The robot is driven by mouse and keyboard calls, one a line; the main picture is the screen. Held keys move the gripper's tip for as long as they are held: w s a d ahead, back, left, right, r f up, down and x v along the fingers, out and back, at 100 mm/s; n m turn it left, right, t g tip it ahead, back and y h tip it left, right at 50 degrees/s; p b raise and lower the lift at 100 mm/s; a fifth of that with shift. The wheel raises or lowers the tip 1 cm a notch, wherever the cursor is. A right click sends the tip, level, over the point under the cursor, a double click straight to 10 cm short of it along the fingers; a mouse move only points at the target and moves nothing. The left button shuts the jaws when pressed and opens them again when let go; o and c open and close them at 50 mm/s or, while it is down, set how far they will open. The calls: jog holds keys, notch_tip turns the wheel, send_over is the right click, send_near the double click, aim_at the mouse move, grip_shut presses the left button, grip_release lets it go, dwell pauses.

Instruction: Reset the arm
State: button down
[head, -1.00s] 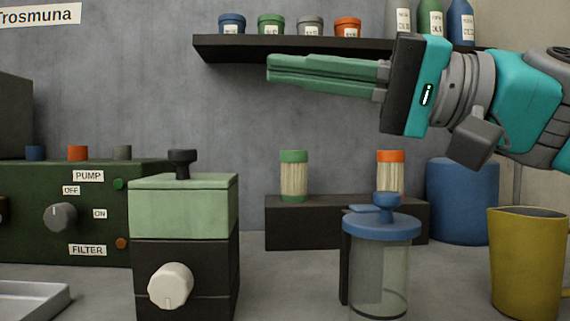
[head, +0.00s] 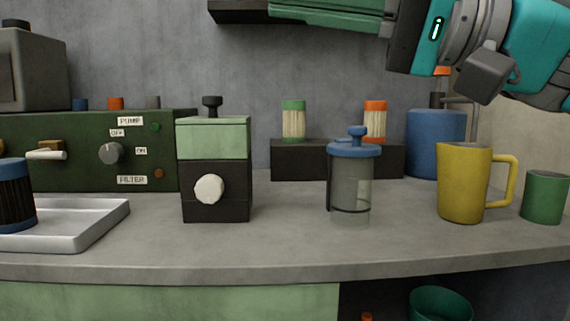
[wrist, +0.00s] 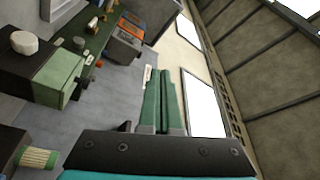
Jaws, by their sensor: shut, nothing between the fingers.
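My gripper (head: 325,12) is at the top of the head view, raised above the counter (head: 290,248) and in front of the wall and the dark shelf. Its green fingers point left and are cut by the picture's top edge. In the wrist view the two green fingers (wrist: 160,105) lie close together, shut with nothing between them. The teal wrist and arm come in from the upper right of the head view. No object touches the gripper.
On the counter stand a green-and-black box with a white knob (head: 209,189), a blue-lidded clear jar (head: 350,185), a yellow mug (head: 461,185), a green cup (head: 544,197) and a metal tray (head: 95,222). A dark green panel (head: 85,150) stands behind. The counter front is clear.

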jog(key=w+a+f+h+p, duration=0.1)
jog(key=a+f+h, duration=0.2)
jog(key=f, duration=0.4)
jog(key=w+a+f+h+p, duration=0.1)
jog(key=a+f+h+p, duration=0.1)
jog(key=a+f, duration=0.35)
jog(key=d+f+m+h+p, duration=0.1)
jog(key=d+f+h, duration=0.15)
jog(key=f, duration=0.55)
jog(key=d+f+h+p, duration=0.1)
jog(key=f+h, duration=0.2)
jog(key=f, duration=0.5)
jog(key=s+d+f+g+h+p, duration=0.1)
jog(key=s+d+f+g+h, duration=0.1)
jog(key=d+f, duration=0.4)
jog(key=s+d+f+m+g+h+p, duration=0.1)
jog(key=s+d+f+g+h, duration=0.1)
jog(key=s+d+f+h, duration=0.2)
jog(key=s+d+f+m+g+h+p, duration=0.1)
jog(key=s+d+f, duration=0.5)
jog(key=f, duration=0.6)
jog(key=d+g+h+p, duration=0.1)
jog(key=d+h, duration=0.1)
jog(key=shift+s+d, duration=0.3)
jog(key=shift+s, duration=0.05)
jog(key=shift+f, duration=0.1)
